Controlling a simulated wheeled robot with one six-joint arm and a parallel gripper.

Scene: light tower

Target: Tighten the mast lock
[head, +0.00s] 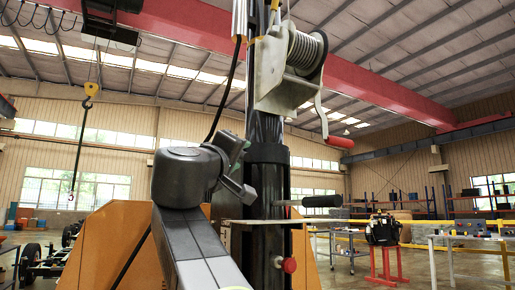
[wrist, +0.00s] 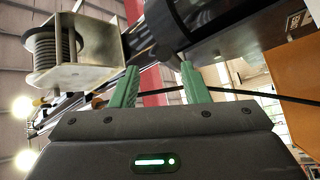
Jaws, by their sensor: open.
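The black mast (head: 268,180) stands upright in the middle of the head view, with a wider collar around it. A short rod with a black grip (head: 322,201) sticks out to the right of the mast, and a red knob (head: 289,265) sits lower on its front; I cannot tell which is the mast lock. My gripper (head: 236,168) is just left of the mast at collar height. In the wrist view my gripper (wrist: 159,68) has its two green fingers apart, with nothing held between them. The black-grip rod and the red knob are not identifiable there.
A winch (head: 290,68) with wound cable and a red-handled crank (head: 340,142) is fixed high on the mast; the winch also shows in the wrist view (wrist: 68,50). A thin black cable crosses behind my fingers. Orange panels (head: 115,245) flank the mast. Workbenches stand at right.

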